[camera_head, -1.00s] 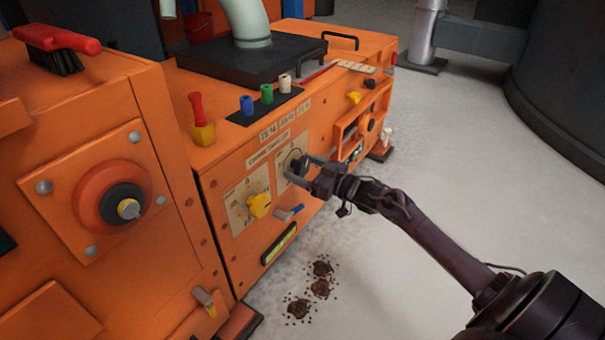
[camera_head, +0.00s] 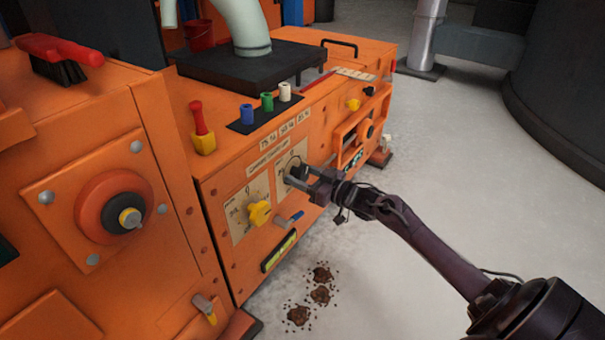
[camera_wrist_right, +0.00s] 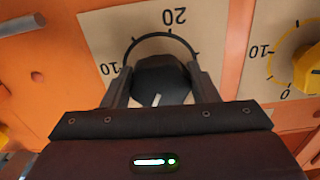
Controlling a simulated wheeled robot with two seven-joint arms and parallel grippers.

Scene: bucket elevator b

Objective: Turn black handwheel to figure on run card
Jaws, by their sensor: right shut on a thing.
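The black handwheel (camera_head: 298,170) sits on a beige dial plate on the front of the orange cabinet. My right gripper (camera_head: 295,176) is at it, with its fingers on either side of the wheel. In the right wrist view the black handwheel (camera_wrist_right: 160,78) lies between the two fingers of my right gripper (camera_wrist_right: 157,88), which is shut on it. A white pointer mark shows on the wheel. The dial (camera_wrist_right: 115,38) reads 10 and 20 around it; the rest is hidden by the gripper. Small cards (camera_head: 285,130) with figures are fixed above the dials, too small to read surely. My left gripper is not seen.
A yellow handwheel (camera_head: 258,213) with its own dial is to the left of the black one. A blue-tipped lever (camera_head: 291,219) sticks out below.

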